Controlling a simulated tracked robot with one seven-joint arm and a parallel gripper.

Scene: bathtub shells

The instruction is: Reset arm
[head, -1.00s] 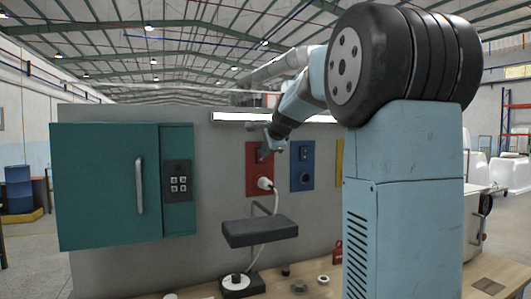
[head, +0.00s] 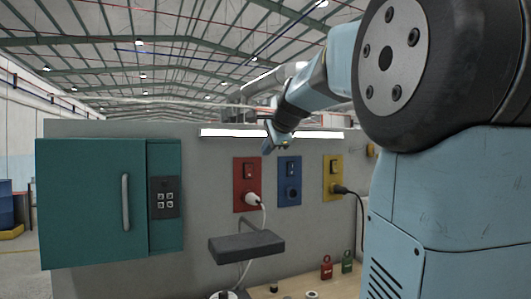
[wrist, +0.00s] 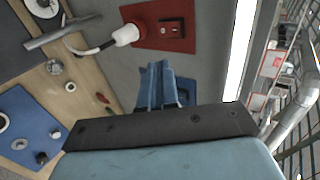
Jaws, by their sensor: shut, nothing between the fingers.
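My arm reaches in from the right in the head view. My gripper (head: 268,147) hangs in front of the grey panel, just above the red and blue socket plates. In the wrist view my gripper (wrist: 155,90) points at the panel with its fingers together and nothing held. The red plate (head: 247,172) has a switch and a white plug (head: 252,198) in it; the plug also shows in the wrist view (wrist: 126,35). The blue plate (head: 289,182) has an empty socket and is partly hidden behind the fingers in the wrist view.
A yellow plate (head: 333,170) holds a black plug. A teal cabinet (head: 90,200) with a keypad is at the left. A dark shelf (head: 246,246) juts out below the red plate. Red (head: 326,267) and green (head: 347,262) padlocks stand on the bench.

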